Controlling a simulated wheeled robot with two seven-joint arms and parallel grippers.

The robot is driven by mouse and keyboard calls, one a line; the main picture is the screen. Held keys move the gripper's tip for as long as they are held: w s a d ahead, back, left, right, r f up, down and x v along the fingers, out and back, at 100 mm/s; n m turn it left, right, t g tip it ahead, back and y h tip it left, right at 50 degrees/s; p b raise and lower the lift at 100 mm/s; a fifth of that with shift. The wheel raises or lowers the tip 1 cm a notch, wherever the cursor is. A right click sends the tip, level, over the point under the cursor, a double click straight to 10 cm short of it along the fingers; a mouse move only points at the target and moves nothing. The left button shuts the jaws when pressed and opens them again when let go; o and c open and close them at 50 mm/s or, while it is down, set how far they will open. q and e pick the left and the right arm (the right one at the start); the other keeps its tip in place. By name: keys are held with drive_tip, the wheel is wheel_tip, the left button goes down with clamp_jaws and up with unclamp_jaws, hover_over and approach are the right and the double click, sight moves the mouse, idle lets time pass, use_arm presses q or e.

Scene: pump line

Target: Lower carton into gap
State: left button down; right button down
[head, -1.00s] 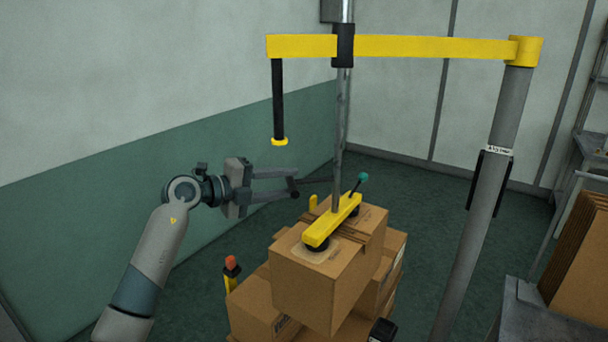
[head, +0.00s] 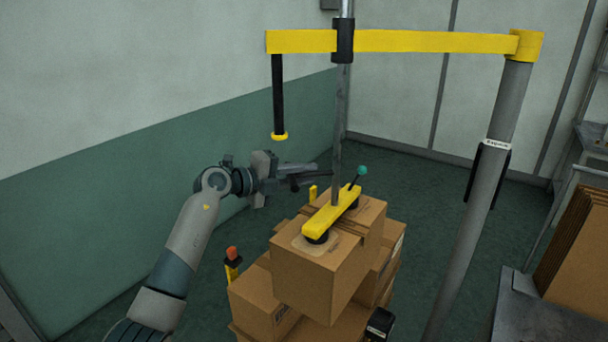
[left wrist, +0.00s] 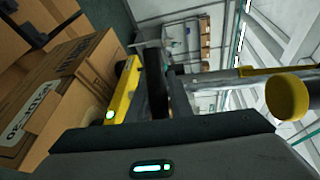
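The brown carton (head: 315,282) hangs or rests beneath a yellow lifter bar (head: 330,216) with dark suction cups on its top. It stands over a stack of other cartons (head: 258,305); the gap beneath it is hidden, and I cannot tell whether it touches them. My left gripper (head: 318,178) is just left of the lifter's vertical tube, behind the yellow bar, with its fingers seen nearly edge-on. They also show close together in the left wrist view (left wrist: 164,62), next to the yellow bar (left wrist: 122,92). I see no clear grip on anything. My right gripper is not in view.
A yellow overhead arm (head: 430,47) runs to a grey post (head: 480,200) at right. A black hanging rod (head: 278,95) is above my left gripper. A red-topped yellow post (head: 232,262) stands left of the stack. Flat cardboard (head: 580,255) leans at right. Floor behind the stack is clear.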

use_arm(q)
wheel_tip(320, 180, down, 9)
drive_tip(key=b, duration=0.3)
drive_tip(key=shift+s+a+b, duration=0.1)
drive_tip(key=shift+b, duration=0.2)
drive_tip(key=shift+f, duration=0.35)
drive_tip(key=shift+r, duration=0.2)
drive_tip(key=c, duration=1.6)
unclamp_jaws()
drive_tip(key=shift+r, duration=0.1)
drive_tip(key=shift+c, duration=0.2)
drive_tip(key=b+v, duration=0.5)
drive_tip(key=v, duration=1.2)
drive_tip(key=shift+r, duration=0.15)
